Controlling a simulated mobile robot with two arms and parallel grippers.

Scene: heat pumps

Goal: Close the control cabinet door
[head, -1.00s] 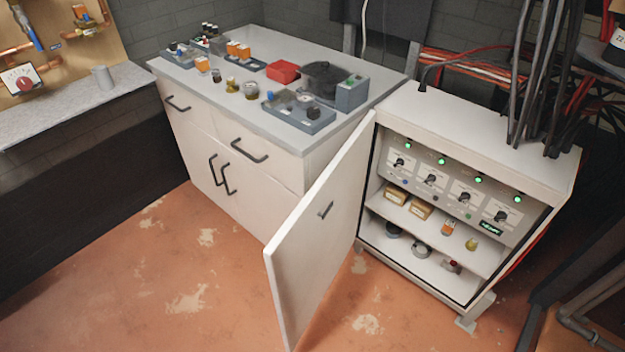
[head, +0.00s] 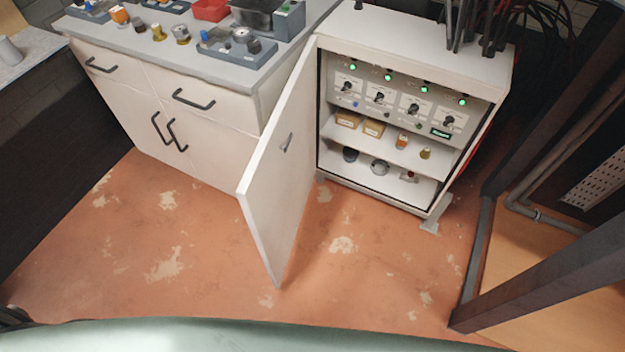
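The white control cabinet (head: 420,52) stands right of the middle in the head view. Its door (head: 275,170) is swung wide open on the left side, toward me, with a small dark handle (head: 287,143) on it. Inside are a panel with black knobs and green lights (head: 398,100) and two shelf levels with small boxes, rings and other parts. Neither of my grippers can be made out in the head view.
A white drawer cabinet (head: 190,105) with a grey top full of parts stands left of the door. Dark posts and a beam (head: 545,290) stand at the right. The orange floor (head: 200,250) before the door is clear.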

